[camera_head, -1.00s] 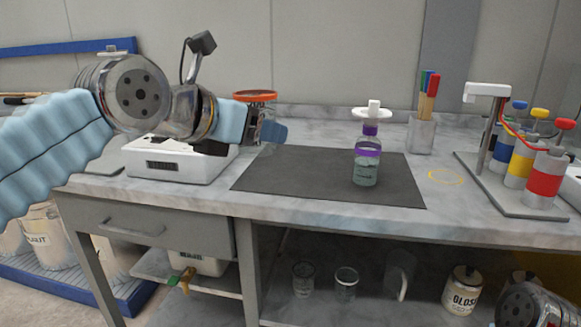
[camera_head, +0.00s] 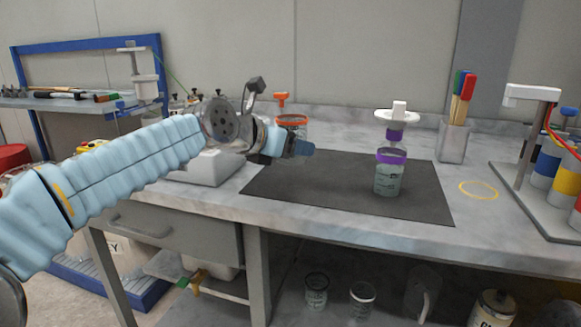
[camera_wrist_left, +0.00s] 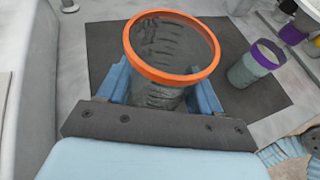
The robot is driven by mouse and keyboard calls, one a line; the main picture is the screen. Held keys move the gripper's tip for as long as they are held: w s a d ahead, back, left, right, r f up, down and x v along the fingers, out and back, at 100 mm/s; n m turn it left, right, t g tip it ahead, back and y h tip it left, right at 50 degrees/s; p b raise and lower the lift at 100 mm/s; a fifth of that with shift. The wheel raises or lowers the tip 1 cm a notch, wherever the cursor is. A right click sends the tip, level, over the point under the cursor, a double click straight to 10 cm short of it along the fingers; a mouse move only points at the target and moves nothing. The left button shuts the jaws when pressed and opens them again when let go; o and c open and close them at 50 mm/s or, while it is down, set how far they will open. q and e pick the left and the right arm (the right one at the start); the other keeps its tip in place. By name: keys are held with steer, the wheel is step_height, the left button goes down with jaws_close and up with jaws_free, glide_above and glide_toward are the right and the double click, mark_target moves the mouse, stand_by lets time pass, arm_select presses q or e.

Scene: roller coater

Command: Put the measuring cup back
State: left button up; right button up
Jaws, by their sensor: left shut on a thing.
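The measuring cup is clear, with dark graduations and an orange rim. It fills the upper middle of the left wrist view (camera_wrist_left: 160,88). My left gripper (camera_wrist_left: 158,95) is shut on it, a blue finger on each side, below the rim. In the head view the cup (camera_head: 293,128) is partly hidden behind my left gripper (camera_head: 291,146), near the back left corner of the dark mat (camera_head: 330,205). I cannot tell whether the cup touches the bench. A yellow ring (camera_head: 478,190) marks the bench at right. My right gripper is out of view.
A purple-rimmed vessel (camera_head: 389,180) with pale liquid stands on the mat, a white-topped purple piece above it. A marker holder (camera_head: 453,142) and a rack with coloured canisters (camera_head: 566,172) stand at right. A white device (camera_head: 205,168) is at left. Glass cups (camera_head: 317,290) are on the lower shelf.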

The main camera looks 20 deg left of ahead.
mark_target(290, 179)
arm_select(q)
steer(key=shift+w+a+f, duration=0.15)
steer(key=shift+w+f, duration=0.3)
steer(key=shift+f, duration=0.15)
steer(key=shift+w+f+b, duration=0.15)
steer(key=shift+f+b, duration=0.2)
steer(key=shift+f, duration=0.6)
steer(key=shift+w+f+b, duration=0.15)
steer(key=shift+f+b, duration=0.15)
steer(key=shift+f, duration=0.6)
steer(key=shift+f, duration=0.1)
steer(key=o, duration=1.1)
steer(key=shift+o, duration=0.2)
steer(key=shift+a+r, duration=0.1)
steer(key=shift+r, duration=0.1)
steer(key=v, duration=1.2)
steer(key=shift+f, duration=0.1)
